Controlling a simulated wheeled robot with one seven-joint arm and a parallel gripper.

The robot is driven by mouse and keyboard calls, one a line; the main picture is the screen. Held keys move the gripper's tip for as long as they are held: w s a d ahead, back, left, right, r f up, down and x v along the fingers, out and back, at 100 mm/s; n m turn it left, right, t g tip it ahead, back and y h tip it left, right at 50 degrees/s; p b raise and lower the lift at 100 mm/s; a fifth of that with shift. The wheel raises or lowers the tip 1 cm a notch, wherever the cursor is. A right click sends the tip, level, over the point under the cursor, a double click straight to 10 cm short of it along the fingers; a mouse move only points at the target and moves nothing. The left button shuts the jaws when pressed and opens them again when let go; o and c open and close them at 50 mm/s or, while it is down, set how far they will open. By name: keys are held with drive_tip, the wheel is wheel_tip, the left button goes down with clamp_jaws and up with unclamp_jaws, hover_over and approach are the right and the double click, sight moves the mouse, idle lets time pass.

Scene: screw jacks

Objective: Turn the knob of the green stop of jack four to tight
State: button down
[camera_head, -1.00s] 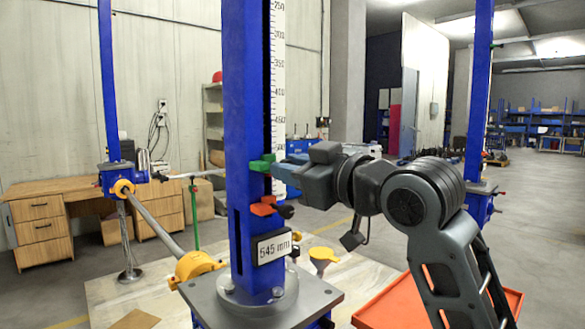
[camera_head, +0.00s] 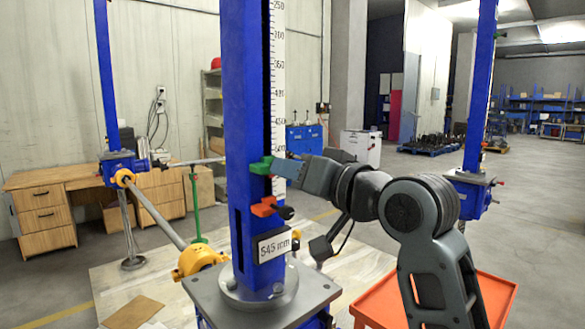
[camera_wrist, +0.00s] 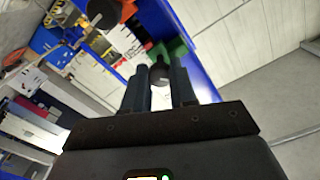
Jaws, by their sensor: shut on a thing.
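The green stop (camera_head: 261,166) sits on the blue column (camera_head: 246,120) of the jack, beside its white height scale. In the wrist view the green stop (camera_wrist: 173,54) is partly hidden behind its dark knob (camera_wrist: 159,74). My gripper (camera_head: 281,168) reaches in from the right, level with the green stop. In the wrist view my gripper (camera_wrist: 158,88) has one finger on each side of the knob and is shut on it. In the head view the fingers hide the knob. No jack number is readable.
An orange stop (camera_head: 263,208) with a dark knob sits just below on the same column, close under my gripper. A plate reading 545 mm (camera_head: 275,247) is lower. An orange tray (camera_head: 483,300) stands at the right. Other blue jacks stand left and right.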

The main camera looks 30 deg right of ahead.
drive_tip(key=m, duration=2.7)
drive_tip(key=shift+f, duration=0.2)
idle(0.3)
drive_tip(key=c, duration=0.9)
unclamp_jaws()
drive_tip(key=shift+r, duration=0.1)
drive_tip(key=b+v, duration=0.1)
drive_tip(key=v, duration=0.7)
